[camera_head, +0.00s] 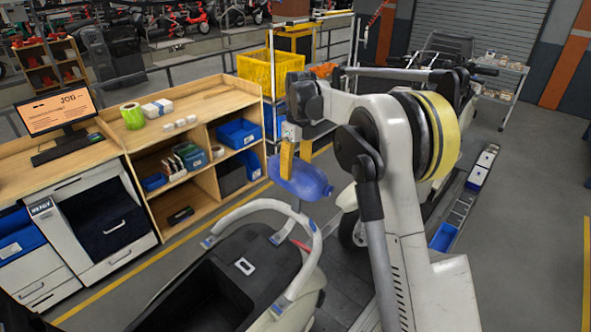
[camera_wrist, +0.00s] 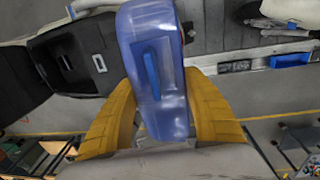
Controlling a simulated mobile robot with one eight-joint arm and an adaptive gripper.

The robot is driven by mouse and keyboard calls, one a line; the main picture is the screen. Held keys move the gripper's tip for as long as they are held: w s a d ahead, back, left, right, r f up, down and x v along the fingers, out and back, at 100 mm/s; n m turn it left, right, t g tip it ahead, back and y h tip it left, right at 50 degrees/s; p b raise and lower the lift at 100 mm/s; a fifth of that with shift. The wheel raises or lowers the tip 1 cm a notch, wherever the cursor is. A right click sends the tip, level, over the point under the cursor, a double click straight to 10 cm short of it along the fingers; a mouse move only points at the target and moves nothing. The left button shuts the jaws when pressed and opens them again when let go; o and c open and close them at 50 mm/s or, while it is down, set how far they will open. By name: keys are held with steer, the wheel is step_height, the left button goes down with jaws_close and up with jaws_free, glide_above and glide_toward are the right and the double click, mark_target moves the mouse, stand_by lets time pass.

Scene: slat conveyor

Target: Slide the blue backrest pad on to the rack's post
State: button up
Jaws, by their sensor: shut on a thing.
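The blue backrest pad (camera_head: 308,182) hangs in the air, held by my gripper (camera_head: 286,162). In the wrist view, the pad (camera_wrist: 152,30) is shiny, with a darker blue raised bar or slot along its middle. The yellow fingers of my gripper (camera_wrist: 158,95) close on it from both sides. A white tubular rack (camera_head: 255,206) curves around the rear of a black open box on the vehicle, below and left of the pad. The pad is apart from the rack. I cannot clearly make out the rack's post.
The black box (camera_head: 205,298) also shows in the wrist view (camera_wrist: 92,40). A wooden shelf bench (camera_head: 210,90) with blue bins stands on the left, and a yellow crate (camera_head: 255,68) behind. A slat conveyor lane (camera_head: 462,205) runs on the right. Floor between bench and vehicle is clear.

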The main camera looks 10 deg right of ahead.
mark_target(306, 181)
steer(key=shift+a+f+b, duration=0.1)
steer(key=shift+f+b, duration=0.95)
steer(key=shift+f, duration=0.35)
steer(key=o, duration=1.5)
